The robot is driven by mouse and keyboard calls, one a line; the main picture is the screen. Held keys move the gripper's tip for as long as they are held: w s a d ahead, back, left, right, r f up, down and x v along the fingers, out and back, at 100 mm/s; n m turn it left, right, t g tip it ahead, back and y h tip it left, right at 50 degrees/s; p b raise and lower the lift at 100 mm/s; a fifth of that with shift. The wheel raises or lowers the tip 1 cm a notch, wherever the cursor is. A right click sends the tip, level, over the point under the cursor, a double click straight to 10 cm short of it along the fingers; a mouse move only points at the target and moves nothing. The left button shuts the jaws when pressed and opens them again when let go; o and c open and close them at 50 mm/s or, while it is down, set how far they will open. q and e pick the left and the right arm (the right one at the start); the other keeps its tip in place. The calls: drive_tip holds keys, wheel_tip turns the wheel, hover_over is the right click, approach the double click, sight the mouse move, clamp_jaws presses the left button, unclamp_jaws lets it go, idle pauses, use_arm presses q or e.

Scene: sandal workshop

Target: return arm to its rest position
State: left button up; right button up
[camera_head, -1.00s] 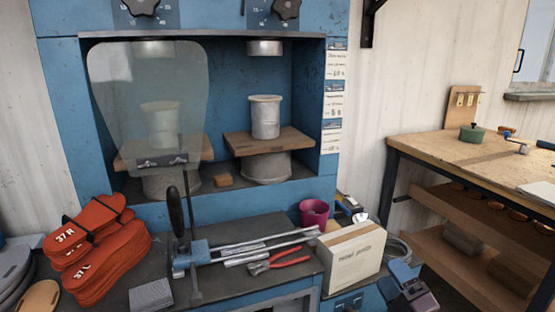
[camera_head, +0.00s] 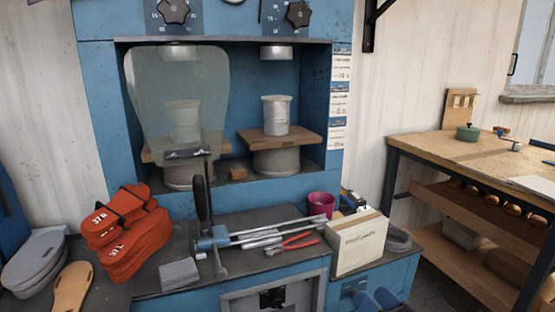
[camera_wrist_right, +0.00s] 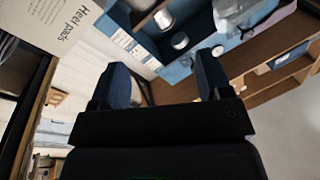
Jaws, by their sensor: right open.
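My right gripper (camera_head: 377,299) shows only by its blue fingertips at the bottom edge of the head view, in front of the blue cabinet and below the heel pads box (camera_head: 360,241). In the right wrist view my right gripper (camera_wrist_right: 163,82) has its two dark fingers wide apart with nothing between them. The heel pads box (camera_wrist_right: 55,25) shows at the upper left there, apart from the fingers. My left gripper is in neither view.
A blue press (camera_head: 97,110) stands behind the bench. Orange sandal pieces (camera_head: 135,255), a lever tool (camera_head: 221,240), red pliers (camera_head: 292,244) and a magenta cup (camera_head: 321,203) sit on the bench. A wooden workbench (camera_head: 460,152) stands at the right.

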use_arm(q)
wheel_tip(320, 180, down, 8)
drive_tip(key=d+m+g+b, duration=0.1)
drive_tip(key=b, duration=0.8)
use_arm(e)
drive_tip(key=s+d+f+n+g+h, duration=0.1)
drive_tip(key=s+d+f+g+h, duration=0.15)
drive_tip(key=s+f, duration=0.65)
drive_tip(key=s+d+f+n+g+h, duration=0.15)
drive_tip(key=s+f+h, duration=0.25)
drive_tip(key=s+f, duration=0.5)
drive_tip(key=s+d+f+g+h, duration=0.3)
drive_tip(key=s+f, duration=0.6)
drive_tip(key=s, duration=0.1)
use_arm(q)
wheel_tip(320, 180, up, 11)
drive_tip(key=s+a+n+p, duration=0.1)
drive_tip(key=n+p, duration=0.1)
drive_tip(key=p, duration=1.4)
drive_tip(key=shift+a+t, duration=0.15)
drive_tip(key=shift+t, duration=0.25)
use_arm(e)
wheel_tip(320, 180, up, 11)
drive_tip(key=s+d+m+t, duration=0.1)
drive_tip(key=m, duration=0.1)
